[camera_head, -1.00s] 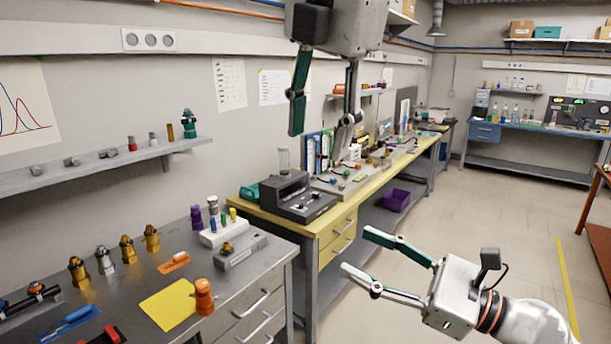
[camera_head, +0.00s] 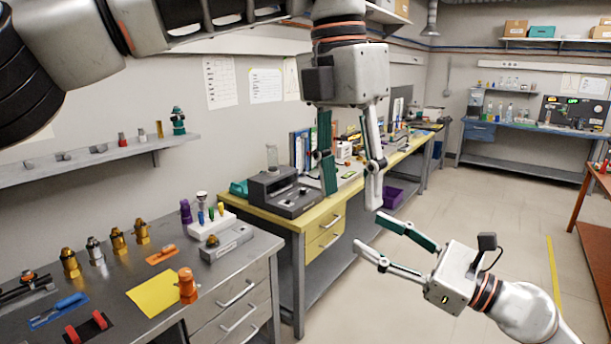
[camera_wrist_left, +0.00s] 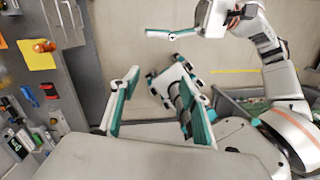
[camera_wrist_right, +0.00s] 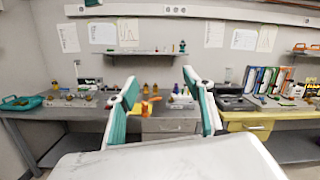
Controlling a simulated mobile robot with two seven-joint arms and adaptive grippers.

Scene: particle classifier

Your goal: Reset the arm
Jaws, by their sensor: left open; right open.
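My left gripper (camera_head: 350,178) hangs with its fingers pointing down in the head view, in front of the yellow bench. Its two fingers are apart with nothing between them, and they also show in the left wrist view (camera_wrist_left: 160,105). My right gripper (camera_head: 372,235) is lower and to the right, pointing left over the floor. Its fingers are apart and empty, as the right wrist view (camera_wrist_right: 163,100) also shows. Neither gripper touches anything.
The grey metal bench (camera_head: 110,322) holds a yellow sheet (camera_head: 153,293), an orange piece (camera_head: 187,285) and several brass fittings. The yellow bench (camera_head: 268,216) carries a dark device (camera_head: 285,192). A purple bin (camera_head: 393,197) sits low behind. The floor (camera_head: 500,220) at the right is clear.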

